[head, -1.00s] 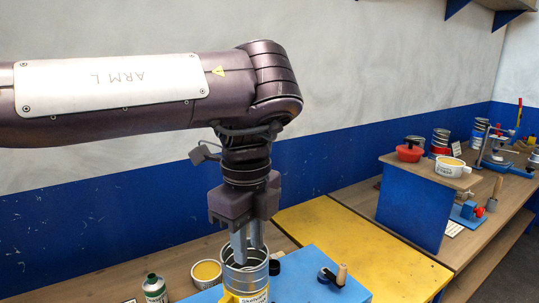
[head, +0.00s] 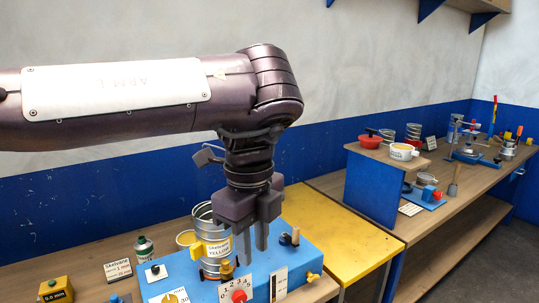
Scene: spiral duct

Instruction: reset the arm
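My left arm comes in from the left, and its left gripper (head: 254,250) points down over the blue box (head: 300,256). Its two grey fingers are apart with nothing between them, so it is open. The gripper body partly covers the right side of this piece. I cannot tell whether the fingers touch anything. My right gripper is not in view.
The box front has a red dial (head: 239,296), a yellow knob (head: 314,276) and a scale. A green bottle (head: 143,247) and small signs stand left. A yellow tabletop (head: 335,240) lies clear to the right. A red pot (head: 370,139) stands on a raised shelf beyond.

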